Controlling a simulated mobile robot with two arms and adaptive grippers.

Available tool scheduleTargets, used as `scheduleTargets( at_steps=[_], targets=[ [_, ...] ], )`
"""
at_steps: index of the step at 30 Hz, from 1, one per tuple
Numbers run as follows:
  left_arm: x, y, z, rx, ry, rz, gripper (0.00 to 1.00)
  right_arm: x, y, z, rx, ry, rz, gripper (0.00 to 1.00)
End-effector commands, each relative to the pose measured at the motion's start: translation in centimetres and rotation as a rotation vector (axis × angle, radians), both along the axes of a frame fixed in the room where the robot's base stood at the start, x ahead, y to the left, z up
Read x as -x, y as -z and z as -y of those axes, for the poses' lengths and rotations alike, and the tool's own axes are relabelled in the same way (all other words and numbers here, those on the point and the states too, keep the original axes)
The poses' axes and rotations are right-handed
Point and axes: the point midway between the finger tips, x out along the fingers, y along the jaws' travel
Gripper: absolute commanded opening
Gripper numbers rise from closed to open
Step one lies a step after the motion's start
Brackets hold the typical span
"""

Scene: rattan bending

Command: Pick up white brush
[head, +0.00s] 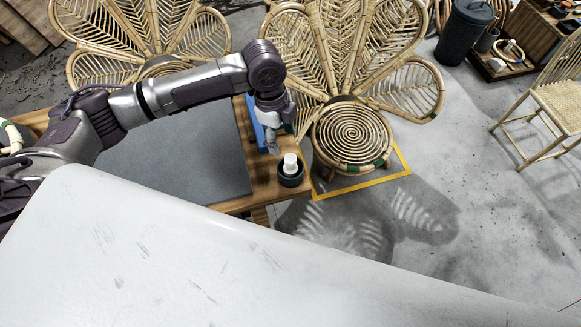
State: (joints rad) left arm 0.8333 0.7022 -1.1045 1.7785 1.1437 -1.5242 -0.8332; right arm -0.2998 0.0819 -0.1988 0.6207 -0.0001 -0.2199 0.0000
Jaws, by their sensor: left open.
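A small white object (290,163), which seems to be the white brush, stands upright in a dark round holder (291,178). The holder sits at the right front corner of the wooden workbench (232,205). My left gripper (274,148) points down just left of and above the white object, apart from it as far as I can tell. It is open and holds nothing that I can see. My right gripper is not in view.
A blue item (256,128) lies on the bench beside my left gripper. A grey mat (180,160) covers much of the bench. A rattan peacock chair (352,135) stands close behind, inside a yellow floor line. A large pale surface fills the foreground. Open floor lies at right.

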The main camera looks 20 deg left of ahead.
Motion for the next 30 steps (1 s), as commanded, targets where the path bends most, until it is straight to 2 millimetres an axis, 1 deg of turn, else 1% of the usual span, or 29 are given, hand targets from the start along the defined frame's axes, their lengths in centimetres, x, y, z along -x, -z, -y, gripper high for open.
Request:
scheduleTargets(
  at_steps=[1,3,6,11,14,18,21,25,30],
  targets=[
    [0.1,0.9,0.1,-0.002,-0.002,-0.003,0.63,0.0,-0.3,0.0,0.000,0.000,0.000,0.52],
    [0.2,2.2,0.4,0.000,-0.001,-0.002,0.63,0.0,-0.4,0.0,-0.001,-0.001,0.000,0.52],
    [0.1,3.6,0.6,0.000,-0.001,0.000,0.63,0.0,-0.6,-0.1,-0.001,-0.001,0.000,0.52],
    [0.1,4.6,0.8,0.000,-0.001,0.002,0.63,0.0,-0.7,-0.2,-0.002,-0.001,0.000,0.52],
    [0.2,5.4,1.3,0.001,-0.001,0.001,0.63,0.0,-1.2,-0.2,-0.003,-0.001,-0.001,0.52],
    [0.3,7.4,2.2,0.000,-0.001,0.000,0.63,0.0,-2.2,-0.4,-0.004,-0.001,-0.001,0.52],
    [0.3,8.8,2.3,0.000,-0.001,0.002,0.63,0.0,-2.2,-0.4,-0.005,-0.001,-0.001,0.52],
    [0.3,9.5,2.3,0.000,-0.001,0.003,0.63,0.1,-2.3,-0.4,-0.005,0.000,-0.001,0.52],
    [0.3,9.6,2.3,0.000,-0.002,0.004,0.63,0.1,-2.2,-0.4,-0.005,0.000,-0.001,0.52]
  ],
)
